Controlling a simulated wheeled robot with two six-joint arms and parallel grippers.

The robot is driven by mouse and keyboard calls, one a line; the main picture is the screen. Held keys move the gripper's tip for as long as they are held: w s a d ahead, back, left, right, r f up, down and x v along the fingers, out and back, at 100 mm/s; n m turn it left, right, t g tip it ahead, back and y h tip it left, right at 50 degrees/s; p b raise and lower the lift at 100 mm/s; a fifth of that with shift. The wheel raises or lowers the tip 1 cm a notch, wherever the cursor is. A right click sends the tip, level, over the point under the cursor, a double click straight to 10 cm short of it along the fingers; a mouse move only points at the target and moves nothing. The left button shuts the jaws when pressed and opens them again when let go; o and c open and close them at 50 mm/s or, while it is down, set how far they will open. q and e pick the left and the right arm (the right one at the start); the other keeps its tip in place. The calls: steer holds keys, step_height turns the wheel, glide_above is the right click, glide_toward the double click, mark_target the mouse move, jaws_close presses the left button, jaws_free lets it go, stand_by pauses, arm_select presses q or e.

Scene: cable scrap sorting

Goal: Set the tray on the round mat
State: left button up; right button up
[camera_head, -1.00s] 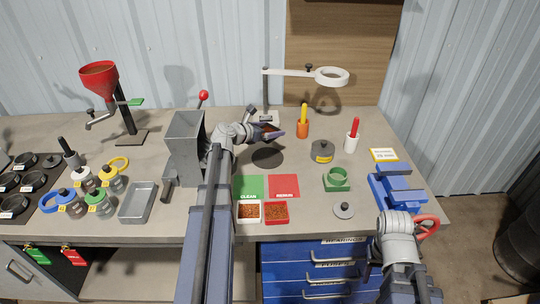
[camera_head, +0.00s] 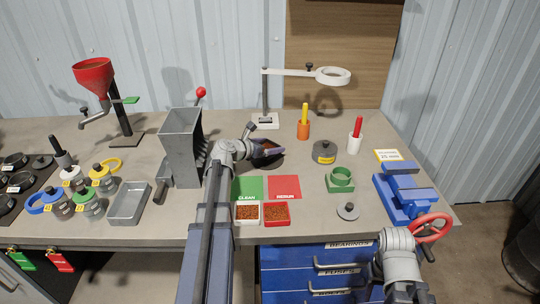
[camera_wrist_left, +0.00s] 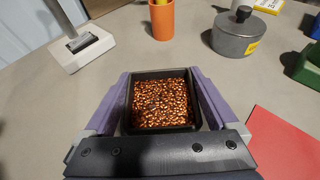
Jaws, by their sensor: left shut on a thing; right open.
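The tray (camera_wrist_left: 161,101) is a small dark square tray full of copper-coloured granules. My left gripper (camera_head: 265,149) is shut on it, with purple fingers along its two sides in the left wrist view. The tray (camera_head: 268,145) looks about level, low over the bench. The round mat (camera_head: 268,164) is a dark disc under the tray and gripper, mostly hidden by them. I cannot tell whether the tray touches it. My right gripper (camera_head: 427,252) is open and empty at the bench's front right, below the red handwheel, and only partly visible.
Near the mat are the lamp base (camera_head: 265,121), an orange cup (camera_head: 303,130), a grey lidded pot (camera_head: 324,152) and a grey hopper machine (camera_head: 182,146). Green (camera_head: 247,188) and red (camera_head: 284,187) squares lie in front. A blue vise (camera_head: 402,190) stands right.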

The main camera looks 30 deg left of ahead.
arm_select(q)
steer(key=shift+f+b, duration=1)
steer(key=shift+f, duration=0.4)
steer(key=shift+f, duration=0.15)
steer(key=o, duration=1.1)
steer(key=shift+o, duration=0.2)
